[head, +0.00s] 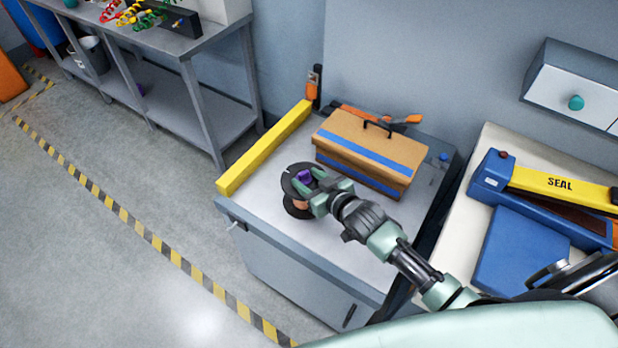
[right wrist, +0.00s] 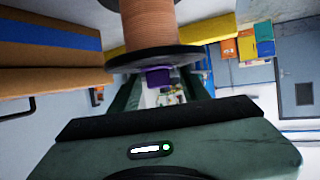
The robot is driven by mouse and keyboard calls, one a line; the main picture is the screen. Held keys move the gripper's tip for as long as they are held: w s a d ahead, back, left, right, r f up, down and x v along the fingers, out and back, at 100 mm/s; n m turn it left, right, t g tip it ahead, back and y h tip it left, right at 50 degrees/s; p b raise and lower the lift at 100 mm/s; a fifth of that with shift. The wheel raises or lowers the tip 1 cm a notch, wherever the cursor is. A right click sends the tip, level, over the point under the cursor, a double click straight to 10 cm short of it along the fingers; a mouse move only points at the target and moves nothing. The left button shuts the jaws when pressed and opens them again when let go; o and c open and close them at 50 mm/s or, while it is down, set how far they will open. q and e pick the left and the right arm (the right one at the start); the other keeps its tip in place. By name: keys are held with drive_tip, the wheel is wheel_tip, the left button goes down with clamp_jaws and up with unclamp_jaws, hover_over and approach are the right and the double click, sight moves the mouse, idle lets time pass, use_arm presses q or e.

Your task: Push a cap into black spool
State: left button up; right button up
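The black spool (head: 290,181), with copper-coloured winding (right wrist: 150,25), stands on the grey workbench cabinet top. A purple cap (head: 305,177) is at the spool's flange; it also shows in the right wrist view (right wrist: 158,76), against the middle of the flange. My right gripper (head: 316,187) is at the spool with its fingers around the cap. The fingers appear closed on the cap, which seems to touch the flange. How deep the cap sits is hidden. My left gripper is in neither view.
A brown toolbox (head: 362,155) with blue stripes stands just behind the spool. A yellow bar (head: 264,148) lies along the cabinet's left edge. A blue sealing machine (head: 545,200) rests on the table at the right. The cabinet's front area is clear.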

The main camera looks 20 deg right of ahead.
drive_tip(key=shift+s+d+f, duration=0.1)
drive_tip(key=shift+s+f, duration=0.1)
drive_tip(key=shift+f, duration=0.1)
drive_tip(key=v, duration=0.7)
drive_tip(key=shift+s+r, duration=0.25)
